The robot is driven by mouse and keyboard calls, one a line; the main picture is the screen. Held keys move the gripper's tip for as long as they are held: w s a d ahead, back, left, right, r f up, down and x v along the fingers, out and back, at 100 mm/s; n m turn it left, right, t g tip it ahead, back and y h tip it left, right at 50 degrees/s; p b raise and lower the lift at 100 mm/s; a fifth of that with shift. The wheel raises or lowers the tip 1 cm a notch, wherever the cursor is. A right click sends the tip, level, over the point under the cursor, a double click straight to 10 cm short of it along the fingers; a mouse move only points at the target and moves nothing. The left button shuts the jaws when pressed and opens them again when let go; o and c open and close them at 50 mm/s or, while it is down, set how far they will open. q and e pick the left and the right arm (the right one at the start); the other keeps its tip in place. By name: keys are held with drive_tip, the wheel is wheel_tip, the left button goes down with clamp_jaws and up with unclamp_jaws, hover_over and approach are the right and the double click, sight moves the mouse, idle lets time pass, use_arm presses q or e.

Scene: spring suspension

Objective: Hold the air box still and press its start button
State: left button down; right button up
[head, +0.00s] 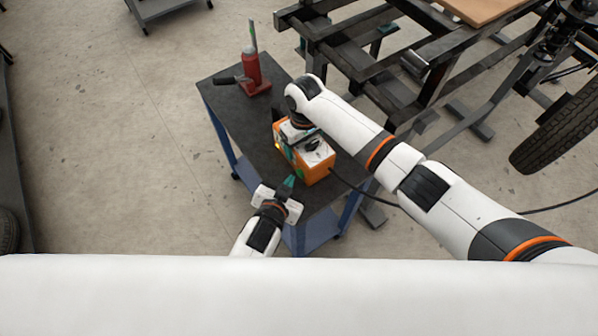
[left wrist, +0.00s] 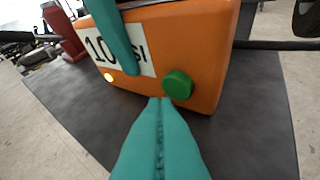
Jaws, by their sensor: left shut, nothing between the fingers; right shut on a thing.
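The orange air box (head: 318,174) stands on the dark cart top. In the left wrist view the air box (left wrist: 207,45) shows a white label reading 10 and SI, partly covered. A round green button (left wrist: 178,85) is low on that face, with a small lit lamp (left wrist: 108,77) to its left. My right gripper (head: 292,143) is shut on the air box from above; one teal finger (left wrist: 118,40) lies across the label. My left gripper (head: 288,182) is shut and empty; its fingertips (left wrist: 160,101) are just below and left of the button. I cannot tell whether they touch.
A red bottle jack (head: 252,76) stands at the cart's far end. The dark cart top (head: 232,112) is clear between it and the air box. A black hose (head: 360,191) runs right from the box. A dark metal frame (head: 345,50) stands behind the cart.

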use_arm(q)
drive_tip(key=s+a, duration=0.1)
drive_tip(key=a, duration=0.1)
drive_tip(key=s+a, duration=0.2)
use_arm(e)
drive_tip(key=shift+w, duration=0.1)
idle(0.4)
idle(0.5)
drive_tip(key=o, duration=1.2)
drive_tip(key=shift+r, duration=0.1)
